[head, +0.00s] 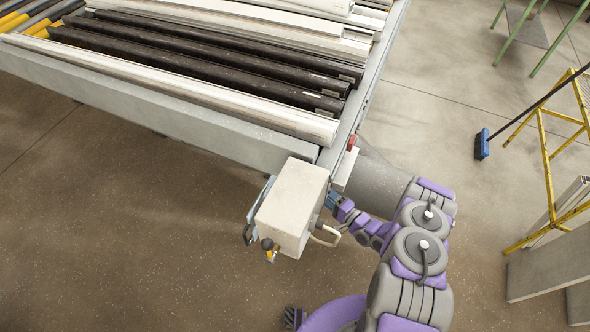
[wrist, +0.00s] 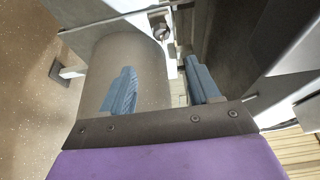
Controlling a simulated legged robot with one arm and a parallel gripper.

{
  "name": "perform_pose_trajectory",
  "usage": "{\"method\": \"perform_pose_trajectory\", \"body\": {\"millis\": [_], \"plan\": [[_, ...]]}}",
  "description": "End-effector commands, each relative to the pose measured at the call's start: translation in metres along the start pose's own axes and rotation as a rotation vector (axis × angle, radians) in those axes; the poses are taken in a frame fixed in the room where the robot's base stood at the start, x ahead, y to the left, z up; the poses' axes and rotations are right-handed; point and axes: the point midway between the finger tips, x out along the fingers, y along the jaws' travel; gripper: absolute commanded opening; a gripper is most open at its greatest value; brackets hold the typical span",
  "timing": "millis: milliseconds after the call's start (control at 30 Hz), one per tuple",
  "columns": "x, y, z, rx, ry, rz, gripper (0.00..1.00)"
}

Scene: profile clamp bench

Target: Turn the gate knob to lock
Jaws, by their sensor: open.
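My gripper (wrist: 160,66) is open, its two blue fingers apart with nothing held between them. In the head view, my gripper (head: 333,201) is low at the right side of a pale box (head: 292,205) at the bench corner. A small round metal part (wrist: 162,31) on a pale bracket shows beyond the fingertips in the wrist view, apart from them. It may be the gate knob, but I cannot tell for certain. The box also carries a dark ball-ended handle (head: 267,244) at its front left. The far side of the box is hidden.
The bench (head: 180,115) holds long white and dark profiles (head: 210,62). A grey cylinder (wrist: 125,60) stands close behind the fingers. A curved handle (head: 327,236) sticks out of the box. A yellow stand (head: 545,170) and blue broom (head: 482,144) are at right. The floor at left is clear.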

Motion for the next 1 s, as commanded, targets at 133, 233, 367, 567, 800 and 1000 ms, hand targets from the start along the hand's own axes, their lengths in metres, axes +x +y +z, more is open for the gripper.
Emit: {"method": "perform_pose_trajectory", "body": {"millis": [133, 233, 367, 567, 800, 1000], "plan": [[0.026, 0.001, 0.000, -0.004, -0.004, -0.002, 0.61], [0.047, 0.001, 0.002, -0.007, -0.005, -0.001, 0.61], [0.073, 0.002, 0.003, -0.009, -0.005, 0.001, 0.61], [0.113, 0.002, 0.004, -0.009, -0.005, 0.001, 0.61], [0.145, 0.001, 0.000, -0.004, -0.001, 0.000, 0.61], [0.159, 0.000, 0.000, -0.005, 0.001, 0.001, 0.61]]}}
